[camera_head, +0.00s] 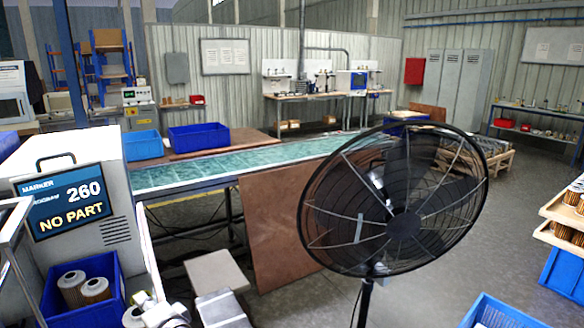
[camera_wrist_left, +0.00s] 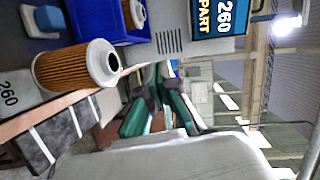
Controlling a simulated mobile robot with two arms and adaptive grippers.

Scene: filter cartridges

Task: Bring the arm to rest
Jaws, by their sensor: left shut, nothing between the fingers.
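My left gripper (camera_head: 158,312) is at the bottom left of the head view, partly cut off by the frame edge, beside the marking machine (camera_head: 85,160). That view is turned sideways. A filter cartridge (camera_wrist_left: 76,68) with orange pleats and a white end cap stands there, clear of the fingers, near a white "260" label (camera_wrist_left: 10,95). My right gripper is not in view.
The machine's screen (camera_head: 62,203) reads "260 NO PART". A blue bin (camera_head: 85,268) below holds filters. A black fan (camera_head: 395,205) stands in front at right. A green conveyor (camera_head: 240,160) runs behind, with blue bins (camera_head: 198,136) beside it.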

